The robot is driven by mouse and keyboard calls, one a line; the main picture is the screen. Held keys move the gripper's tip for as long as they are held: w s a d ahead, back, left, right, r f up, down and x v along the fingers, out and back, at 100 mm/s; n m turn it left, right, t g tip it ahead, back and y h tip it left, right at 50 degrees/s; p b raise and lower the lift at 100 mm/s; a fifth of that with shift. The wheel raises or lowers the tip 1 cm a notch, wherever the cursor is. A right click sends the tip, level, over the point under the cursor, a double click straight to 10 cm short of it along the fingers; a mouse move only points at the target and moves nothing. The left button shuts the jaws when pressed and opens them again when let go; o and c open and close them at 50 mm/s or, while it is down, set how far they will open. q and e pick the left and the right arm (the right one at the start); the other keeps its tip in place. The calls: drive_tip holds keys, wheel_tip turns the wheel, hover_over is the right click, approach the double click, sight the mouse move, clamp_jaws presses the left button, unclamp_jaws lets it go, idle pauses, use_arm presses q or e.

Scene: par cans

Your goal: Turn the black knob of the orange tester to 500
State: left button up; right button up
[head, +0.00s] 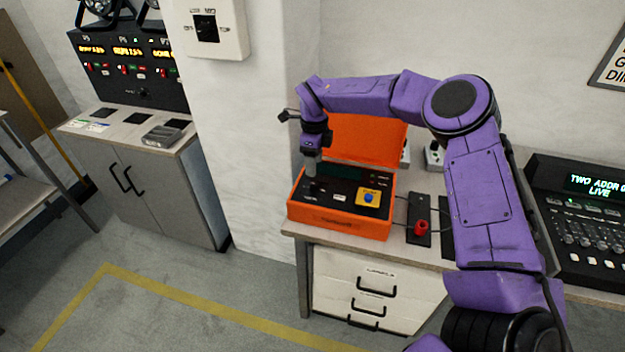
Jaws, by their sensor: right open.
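The orange tester (340,221) is an open case on the bench, with its lid (365,138) raised at the back. Its dark panel carries a yellow square with a blue button (368,197) at the right and a small white label near the middle. My right gripper (312,178) points down over the left part of the panel. It is open, and its fingertips are close to the panel. The black knob is under or between the fingers and I cannot make it out clearly; its setting cannot be read. My left gripper is not in view.
A red knob or plug (421,228) on a black plate sits right of the tester, with cables. A console (590,220) reading "TWO ADDR" and "LIVE" stands at the right. White drawers (370,290) are below. A grey cabinet (150,190) stands at the left.

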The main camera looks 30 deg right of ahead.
sight(314, 183)
wheel_tip(314, 183, down, 6)
drive_tip(key=shift+s+f+p, duration=0.15)
drive_tip(key=shift+p, duration=0.6)
drive_tip(key=shift+f, duration=0.45)
clamp_jaws()
